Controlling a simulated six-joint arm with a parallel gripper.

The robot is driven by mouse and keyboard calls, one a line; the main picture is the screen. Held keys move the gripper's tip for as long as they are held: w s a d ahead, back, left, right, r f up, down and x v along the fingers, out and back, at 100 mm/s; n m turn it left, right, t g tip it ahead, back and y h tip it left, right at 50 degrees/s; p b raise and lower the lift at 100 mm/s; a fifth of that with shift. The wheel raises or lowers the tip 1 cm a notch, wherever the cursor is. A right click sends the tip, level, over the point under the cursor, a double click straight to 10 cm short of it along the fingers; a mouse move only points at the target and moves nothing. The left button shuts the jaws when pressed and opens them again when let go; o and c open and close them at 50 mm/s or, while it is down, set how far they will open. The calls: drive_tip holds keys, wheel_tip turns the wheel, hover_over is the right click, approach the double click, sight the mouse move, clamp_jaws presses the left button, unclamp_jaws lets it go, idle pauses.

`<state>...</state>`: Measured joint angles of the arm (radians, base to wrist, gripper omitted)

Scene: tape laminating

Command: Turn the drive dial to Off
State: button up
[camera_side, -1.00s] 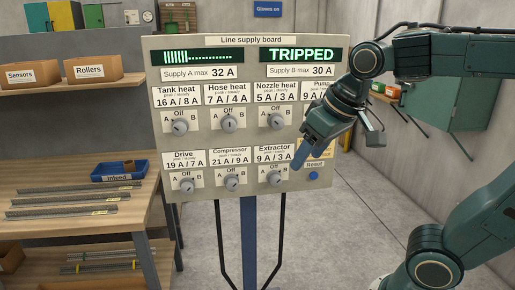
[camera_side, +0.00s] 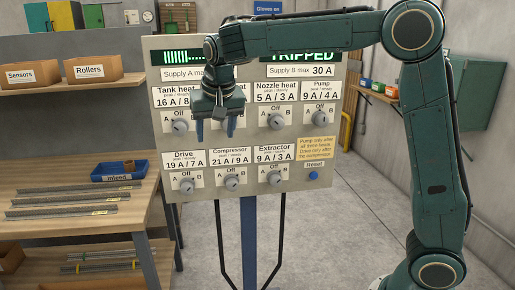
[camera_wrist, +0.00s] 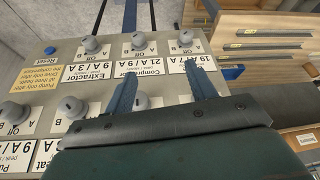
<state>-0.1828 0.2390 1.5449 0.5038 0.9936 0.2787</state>
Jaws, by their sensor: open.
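The drive dial (camera_side: 187,187) is a grey knob at the lower left of the supply board (camera_side: 325,190), under the Drive label reading 19 A / 7 A. Its marks are A, Off and B; I cannot tell which one its pointer faces. In the wrist view the drive dial (camera_wrist: 185,37) shows upside down near the top, beyond the right fingertip. My gripper (camera_side: 215,133) is open and empty in front of the hose heat dial area, above and right of the drive dial. In the wrist view its fingers (camera_wrist: 160,72) reach towards the Compressor and Drive labels.
The compressor dial (camera_side: 232,184) and extractor dial (camera_side: 275,179) stand right of the drive dial. The tank heat dial (camera_side: 180,126) is above it. The Supply B display (camera_side: 310,56) reads TRIPPED, partly covered by my arm. A blue reset button (camera_side: 313,175) is lower right. A workbench stands left.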

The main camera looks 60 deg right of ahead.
sight(185, 184)
drive_tip(key=w+a+f+m+h, duration=0.1)
drive_tip(key=w+a+f+m, duration=0.1)
drive_tip(key=w+f, duration=0.5)
drive_tip(key=w+a, duration=0.1)
drive_tip(key=w, duration=0.2)
drive_tip(key=shift+a+f+m+g, duration=0.3)
drive_tip(key=shift+a+f+g, duration=0.05)
drive_tip(key=shift+a+g, duration=0.05)
drive_tip(key=shift+f, duration=0.1)
drive_tip(key=shift+x, duration=6.8)
drive_tip(key=c, duration=1)
drive_tip(key=shift+w+d+g+h, duration=0.1)
drive_tip(key=shift+w+g+h, duration=0.3)
drive_tip(key=shift+g+h, duration=0.3)
drive_tip(key=shift+s+a+g, duration=0.2)
drive_tip(key=shift+g, duration=0.1)
